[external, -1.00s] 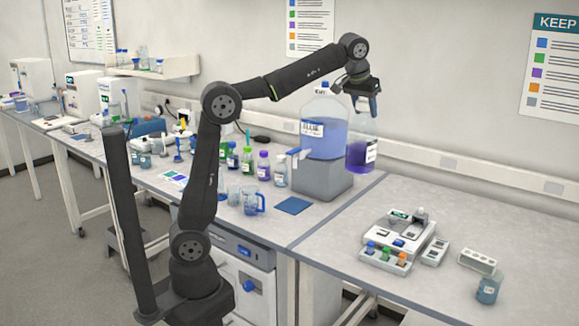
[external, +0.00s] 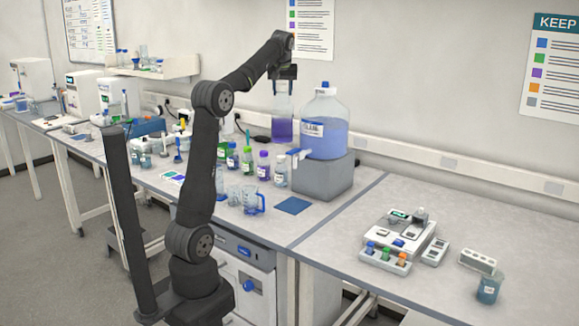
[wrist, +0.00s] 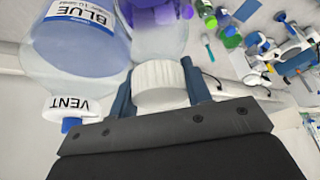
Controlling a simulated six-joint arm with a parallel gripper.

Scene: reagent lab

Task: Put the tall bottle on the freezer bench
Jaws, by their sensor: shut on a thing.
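The tall bottle (external: 282,116) is clear with purple liquid in its lower part. It hangs upright from my gripper (external: 283,78), left of the big blue carboy. In the wrist view my gripper (wrist: 160,88) is shut around the bottle's white ribbed cap (wrist: 160,78), and the bottle's clear body (wrist: 160,38) extends away beyond it. The bottle appears to be above the back of the long bench (external: 160,185); its exact height is unclear. A white under-bench unit with a blue knob (external: 249,285) stands below; I cannot tell whether it is the freezer.
The blue carboy (external: 325,138) on a grey block (external: 325,178) is close beside the bottle. Small coloured-cap bottles (external: 263,165) and beakers (external: 250,201) stand below. The right bench (external: 345,225) has free room at its left and back; instruments (external: 402,238) stand mid-bench.

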